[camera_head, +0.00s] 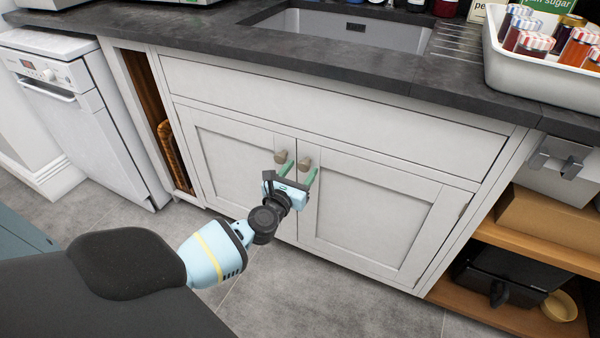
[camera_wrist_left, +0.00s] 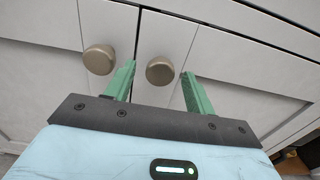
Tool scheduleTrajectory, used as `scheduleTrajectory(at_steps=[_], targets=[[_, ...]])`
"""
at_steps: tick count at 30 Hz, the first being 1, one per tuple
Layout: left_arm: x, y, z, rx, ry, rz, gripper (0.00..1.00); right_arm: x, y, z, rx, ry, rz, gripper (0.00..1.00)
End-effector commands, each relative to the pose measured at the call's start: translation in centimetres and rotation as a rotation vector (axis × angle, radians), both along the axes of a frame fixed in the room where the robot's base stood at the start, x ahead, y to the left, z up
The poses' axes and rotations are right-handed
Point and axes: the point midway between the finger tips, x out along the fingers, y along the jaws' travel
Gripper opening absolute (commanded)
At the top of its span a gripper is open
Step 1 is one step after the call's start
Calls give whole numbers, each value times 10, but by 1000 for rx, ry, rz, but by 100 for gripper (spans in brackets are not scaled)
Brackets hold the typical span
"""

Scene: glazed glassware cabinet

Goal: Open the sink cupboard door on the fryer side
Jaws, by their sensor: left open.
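The sink cupboard has two closed pale grey doors. The right door (camera_head: 372,218), on the side of the shelves with a black appliance, has a round brownish knob (camera_head: 305,163) at its upper left corner. The left door (camera_head: 238,165) has a matching knob (camera_head: 281,156). My left gripper (camera_head: 296,170) is open in front of the doors, its green fingers pointing at them. In the left wrist view the right door's knob (camera_wrist_left: 160,70) shows between the two fingertips, and the left door's knob (camera_wrist_left: 99,60) lies outside the left finger. I see no contact with the knob. My right gripper is out of view.
A dark worktop (camera_head: 330,68) with a sink (camera_head: 345,28) runs above the doors. A white tray of jars (camera_head: 515,80) stands at its right. Open wooden shelves (camera_head: 530,240) hold a black appliance (camera_head: 500,275). A white dishwasher (camera_head: 80,120) stands left. The floor before the doors is clear.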

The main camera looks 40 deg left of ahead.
Motion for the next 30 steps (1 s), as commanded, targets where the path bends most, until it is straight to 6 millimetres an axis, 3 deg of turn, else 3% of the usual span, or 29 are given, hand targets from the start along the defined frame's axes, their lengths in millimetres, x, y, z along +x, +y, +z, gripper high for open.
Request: scheduleTrajectory(at_steps=[8, 20, 30], targets=[[1, 0, 0, 0, 1, 0, 53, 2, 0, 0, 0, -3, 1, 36], [0, 0, 0, 0, 1, 0, 1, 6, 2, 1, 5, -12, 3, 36], [-4, -2, 0, -2, 1, 9, 0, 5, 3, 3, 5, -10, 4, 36]])
